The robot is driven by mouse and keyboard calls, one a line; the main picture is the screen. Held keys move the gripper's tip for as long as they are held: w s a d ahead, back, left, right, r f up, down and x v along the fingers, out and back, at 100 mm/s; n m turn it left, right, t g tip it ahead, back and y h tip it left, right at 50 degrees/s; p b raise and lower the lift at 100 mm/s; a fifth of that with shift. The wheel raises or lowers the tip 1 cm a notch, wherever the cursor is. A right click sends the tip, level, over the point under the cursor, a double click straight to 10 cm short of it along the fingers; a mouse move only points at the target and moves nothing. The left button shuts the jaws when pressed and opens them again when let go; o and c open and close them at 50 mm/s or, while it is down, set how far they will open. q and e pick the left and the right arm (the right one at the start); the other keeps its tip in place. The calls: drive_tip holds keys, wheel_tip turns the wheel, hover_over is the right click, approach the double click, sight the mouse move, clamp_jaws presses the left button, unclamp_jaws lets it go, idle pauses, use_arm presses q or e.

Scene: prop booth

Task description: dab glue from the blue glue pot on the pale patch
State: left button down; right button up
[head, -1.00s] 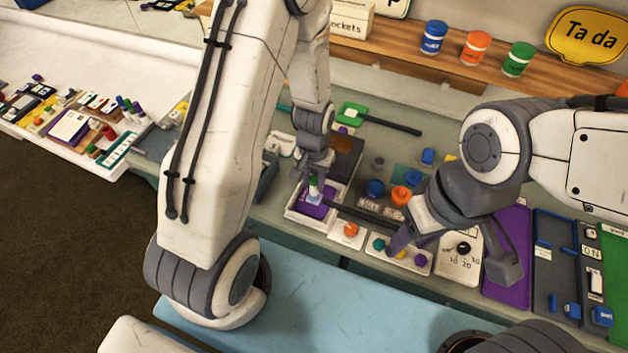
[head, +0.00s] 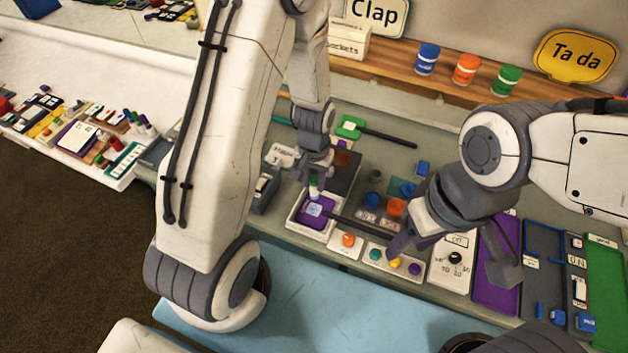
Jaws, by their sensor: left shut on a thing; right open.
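My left gripper (head: 315,178) points down and is shut on a small green and white dabber-like piece (head: 314,193). This piece is upright over the purple pad (head: 327,212) in a white tray. The pale patch (head: 313,210) is a light square on that pad, just below the piece; I cannot tell if they touch. A blue pot (head: 427,60) with a white band stands on the wooden shelf at the back, well apart from both grippers; its label is too small to read. My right gripper (head: 455,262) is open and empty above the panels at the right.
Orange (head: 466,69) and green (head: 506,80) pots stand beside the blue one. A dark rod (head: 355,228) lies right of the tray. A button panel (head: 393,262) and dial panel (head: 455,262) lie in front. Round blue (head: 372,200) and orange (head: 396,206) pieces sit behind them.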

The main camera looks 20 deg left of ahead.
sight(315, 196)
idle(0.6)
use_arm(q)
drive_tip(key=shift+f+b, duration=2.4)
drive_tip(key=shift+f, duration=0.55)
drive_tip(key=shift+f+b, duration=0.45)
drive_tip(key=shift+f, duration=0.15)
drive_tip(key=shift+w+r, duration=0.1)
drive_tip(key=shift+w, duration=0.15)
drive_tip(key=shift+s, duration=0.1)
drive_tip(key=shift+s, duration=0.35)
drive_tip(key=shift+s, duration=0.1)
drive_tip(key=shift+w, duration=0.35)
drive_tip(key=shift+w, duration=0.2)
